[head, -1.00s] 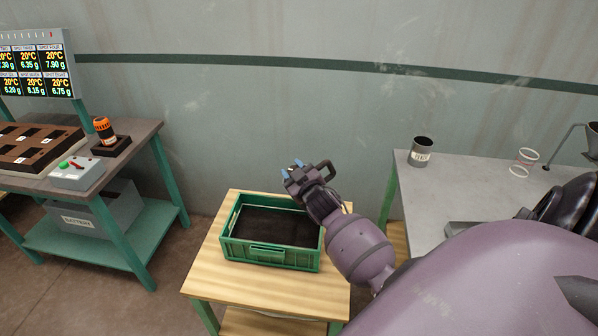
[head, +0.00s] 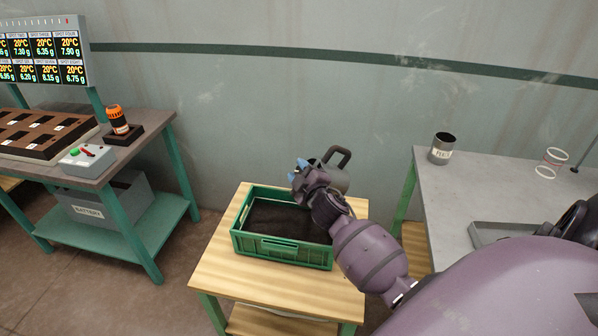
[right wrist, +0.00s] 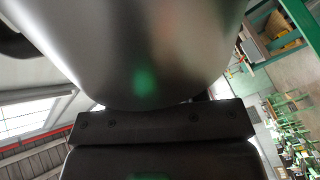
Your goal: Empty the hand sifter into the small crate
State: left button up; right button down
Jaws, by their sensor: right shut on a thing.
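The hand sifter (head: 338,178), a grey metal cup with a dark loop handle, is held by my right gripper (head: 303,172). The gripper is shut on it above the back right part of the small crate. The sifter looks tilted; its mouth and contents are hidden. In the right wrist view, a smooth metal surface, apparently the sifter (right wrist: 140,45), fills the upper middle. The small crate (head: 285,252) is green, open-topped and dark inside, and stands on a light wooden table. I cannot tell whether anything is falling into it. My left gripper is not in view.
The wooden table (head: 230,278) has bare space in front of the crate. A grey bench (head: 480,190) at right holds a labelled metal cup (head: 441,148). At left, another bench carries a brown slotted tray (head: 40,135) and an orange-topped device (head: 117,119).

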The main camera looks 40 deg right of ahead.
jog(key=shift+f+n+b, duration=0.35)
jog(key=shift+f+n, duration=0.05)
jog(key=shift+f, duration=0.25)
jog(key=shift+a+f+n+b, duration=0.1)
jog(key=shift+f+n+b, duration=0.5)
jog(key=shift+n, duration=0.2)
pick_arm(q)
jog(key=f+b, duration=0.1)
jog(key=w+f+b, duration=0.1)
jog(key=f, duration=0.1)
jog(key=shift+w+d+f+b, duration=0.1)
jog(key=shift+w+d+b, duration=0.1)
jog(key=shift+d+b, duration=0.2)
pick_arm(e)
jog(key=a+f+n, duration=0.3)
jog(key=f+n, duration=0.3)
jog(key=n, duration=0.7)
jog(key=shift+w, duration=0.4)
